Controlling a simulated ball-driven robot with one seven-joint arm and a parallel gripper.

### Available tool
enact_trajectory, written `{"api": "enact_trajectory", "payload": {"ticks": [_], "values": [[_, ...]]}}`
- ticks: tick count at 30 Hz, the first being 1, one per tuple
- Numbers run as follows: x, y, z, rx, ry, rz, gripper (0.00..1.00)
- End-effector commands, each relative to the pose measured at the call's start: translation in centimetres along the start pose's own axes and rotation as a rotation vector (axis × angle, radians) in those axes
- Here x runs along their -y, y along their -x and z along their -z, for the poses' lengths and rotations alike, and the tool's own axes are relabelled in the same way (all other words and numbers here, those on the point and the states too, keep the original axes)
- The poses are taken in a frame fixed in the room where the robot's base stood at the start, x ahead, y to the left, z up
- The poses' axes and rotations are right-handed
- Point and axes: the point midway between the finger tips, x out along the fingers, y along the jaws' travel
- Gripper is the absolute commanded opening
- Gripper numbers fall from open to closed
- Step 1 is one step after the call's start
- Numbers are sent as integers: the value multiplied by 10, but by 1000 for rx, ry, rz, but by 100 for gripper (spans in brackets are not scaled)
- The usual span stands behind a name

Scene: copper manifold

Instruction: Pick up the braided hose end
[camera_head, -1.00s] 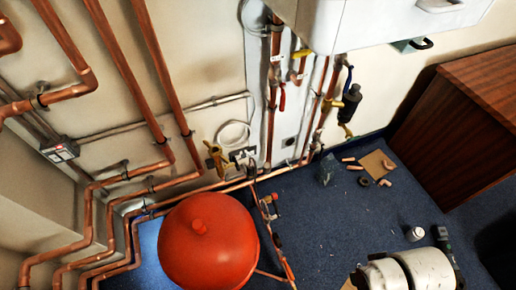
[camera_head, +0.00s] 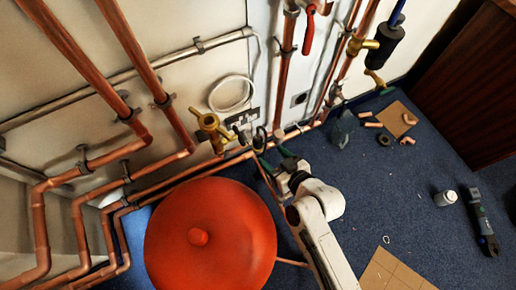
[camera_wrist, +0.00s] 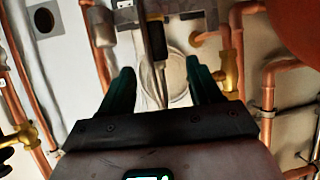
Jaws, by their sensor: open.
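My gripper (camera_head: 273,155) is low by the wall in the head view, just right of the brass valve (camera_head: 211,131). In the wrist view my gripper (camera_wrist: 160,68) has two dark green fingers spread apart, with nothing clearly held. Thin grey strands (camera_wrist: 150,85) show between and beyond the fingers; I cannot tell if one is the braided hose end. A pale coiled line (camera_head: 230,93) hangs on the wall, and a similar coil (camera_wrist: 178,74) shows behind the fingers. The hose end itself is not clearly recognisable.
A red tank (camera_head: 205,245) stands close to the left of my arm. Copper pipes (camera_head: 115,165) run along the wall and floor. A white bottle (camera_head: 445,198) and a dark tool (camera_head: 484,222) lie at right.

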Motion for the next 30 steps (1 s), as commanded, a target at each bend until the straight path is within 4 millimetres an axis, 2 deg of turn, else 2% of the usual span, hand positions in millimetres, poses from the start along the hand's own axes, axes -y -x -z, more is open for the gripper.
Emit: {"api": "enact_trajectory", "payload": {"ticks": [2,5,13,22,30], "values": [[2,-10,-6,-32,6,-4,63],[4,-18,-4,-54,9,-8,63],[2,-56,-1,-57,10,-10,63],[0,-78,2,-58,9,-11,63],[-6,-114,8,-56,9,-9,63]]}}
